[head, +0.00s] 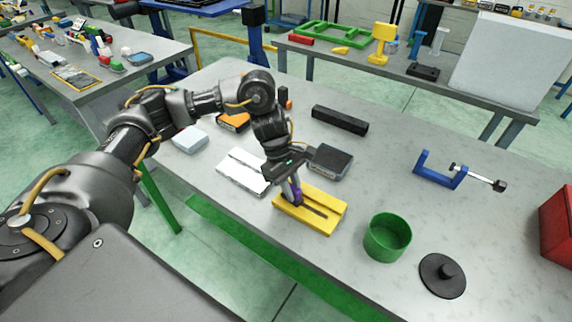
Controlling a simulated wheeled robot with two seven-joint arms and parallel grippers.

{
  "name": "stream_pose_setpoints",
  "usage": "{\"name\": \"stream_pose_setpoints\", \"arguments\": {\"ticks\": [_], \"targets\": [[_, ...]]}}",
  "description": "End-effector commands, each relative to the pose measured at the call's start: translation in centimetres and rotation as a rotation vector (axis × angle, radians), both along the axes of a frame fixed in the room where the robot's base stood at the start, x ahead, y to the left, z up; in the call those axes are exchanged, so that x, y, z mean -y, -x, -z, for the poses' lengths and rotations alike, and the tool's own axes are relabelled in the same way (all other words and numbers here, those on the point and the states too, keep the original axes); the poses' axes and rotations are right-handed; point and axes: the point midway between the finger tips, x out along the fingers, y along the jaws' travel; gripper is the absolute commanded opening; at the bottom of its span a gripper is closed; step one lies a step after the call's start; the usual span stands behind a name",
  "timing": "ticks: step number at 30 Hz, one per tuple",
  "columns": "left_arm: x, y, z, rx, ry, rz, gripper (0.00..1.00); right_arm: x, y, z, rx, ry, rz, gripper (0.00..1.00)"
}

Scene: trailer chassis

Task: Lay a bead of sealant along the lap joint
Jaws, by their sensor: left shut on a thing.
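My left gripper (288,178) is over the middle of the bench, pointing down. It is shut on a slim purple thing (297,194), mostly hidden by the fingers; I cannot tell for sure that it is the sealant applicator. The purple thing's lower end is at the left part of a yellow block (318,222) with a dark lengthwise slot. I cannot tell whether it touches the block. A white plate (237,176) with a seam along it lies left of the gripper and may be the lap joint. No sealant bead can be made out. My right gripper is out of view.
A dark box (331,158) sits close behind the gripper, with a black bar (340,120) beyond. A green cup (387,238), a black knobbed lid (442,276), a blue clamp (440,172) and a red box (558,225) stand to the right. Bench is clear between bar and clamp.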

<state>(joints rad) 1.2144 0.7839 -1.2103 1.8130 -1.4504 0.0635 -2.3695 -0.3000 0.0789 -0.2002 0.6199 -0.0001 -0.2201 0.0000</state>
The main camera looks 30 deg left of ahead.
Motion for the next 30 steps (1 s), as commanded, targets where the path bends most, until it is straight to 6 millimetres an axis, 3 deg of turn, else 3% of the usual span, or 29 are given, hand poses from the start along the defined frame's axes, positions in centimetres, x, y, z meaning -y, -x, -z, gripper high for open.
{"name": "stream_pose_setpoints", "arguments": {"ticks": [7,11,30], "targets": [[-2.5,0.0,0.1,0.001,-0.001,-0.007,0.00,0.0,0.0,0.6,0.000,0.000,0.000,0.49],[-2.6,0.0,-2.4,0.005,0.001,-0.005,0.00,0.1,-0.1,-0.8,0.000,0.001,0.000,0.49],[-3.2,0.5,-7.8,0.000,0.000,-0.020,0.00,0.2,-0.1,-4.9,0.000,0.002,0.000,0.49]]}}
